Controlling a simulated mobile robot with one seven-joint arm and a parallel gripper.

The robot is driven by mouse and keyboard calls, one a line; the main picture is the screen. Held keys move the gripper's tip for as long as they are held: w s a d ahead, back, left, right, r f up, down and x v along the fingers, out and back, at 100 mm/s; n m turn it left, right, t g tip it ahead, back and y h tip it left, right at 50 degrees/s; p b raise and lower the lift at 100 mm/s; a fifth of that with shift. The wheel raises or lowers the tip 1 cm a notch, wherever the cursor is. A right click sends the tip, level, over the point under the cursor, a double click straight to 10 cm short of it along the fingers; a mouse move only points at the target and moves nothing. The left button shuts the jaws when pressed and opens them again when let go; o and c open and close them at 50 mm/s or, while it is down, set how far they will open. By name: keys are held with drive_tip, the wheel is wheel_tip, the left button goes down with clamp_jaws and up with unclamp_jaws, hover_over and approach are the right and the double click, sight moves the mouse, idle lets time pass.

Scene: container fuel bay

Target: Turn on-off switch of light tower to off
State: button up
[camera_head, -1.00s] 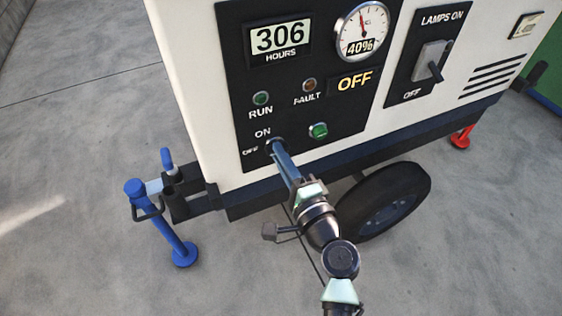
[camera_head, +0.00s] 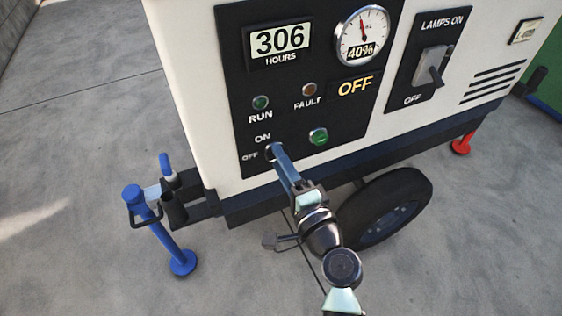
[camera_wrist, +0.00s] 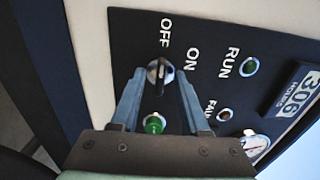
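The on-off switch is a small dark rotary knob (camera_wrist: 160,72) low on the light tower's black control panel (camera_head: 225,60). In the wrist view its bar points roughly toward the OFF label, not toward ON. My gripper (camera_wrist: 160,77) is open, with one finger on each side of the knob and a gap to its bar. In the head view my gripper (camera_head: 273,149) reaches the panel beside the ON and OFF labels and hides most of the knob. The panel's display (camera_head: 355,86) reads OFF.
A green button (camera_head: 318,136) sits right of the knob; it also shows between my fingers (camera_wrist: 154,123). RUN (camera_head: 261,103) and FAULT (camera_head: 309,89) lamps are above. A lamps lever (camera_head: 436,63) is at right. A blue jack stand (camera_head: 163,230) and wheel (camera_head: 392,210) stand below.

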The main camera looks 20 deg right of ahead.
drive_tip(key=s+p, duration=0.1)
drive_tip(key=s, duration=1.2)
drive_tip(key=shift+d+p, duration=0.2)
drive_tip(key=shift+p, duration=0.15)
drive_tip(key=w+a+r+n+t+y+p, duration=0.1)
drive_tip(key=w+a+r+n, duration=0.35)
drive_tip(key=r, duration=0.65)
drive_tip(key=w+a+r+n+t+p, duration=0.1)
drive_tip(key=w+a+r+n, duration=0.3)
drive_tip(key=r, duration=0.6)
drive_tip(key=w+a+r+n+t+y, duration=0.1)
drive_tip(key=w+a+r+n, duration=0.3)
drive_tip(key=r, duration=0.7)
drive_tip(key=s+a+r+n+t+h+p, duration=0.1)
drive_tip(key=s+a+r+n+t+p, duration=0.15)
drive_tip(key=s+r, duration=0.65)
drive_tip(key=s+a+r+n+t+h+p, duration=0.1)
drive_tip(key=s+a+r+n+t+h, duration=0.2)
drive_tip(key=r, duration=1.2)
wheel_tip(320, 180, up, 36)
drive_tip(key=d+y+p, duration=0.1)
drive_tip(key=p, duration=3.5)
drive_tip(key=shift+w+d+m+t, duration=0.3)
drive_tip(key=shift+w+t, duration=0.05)
drive_tip(key=shift+t, duration=0.1)
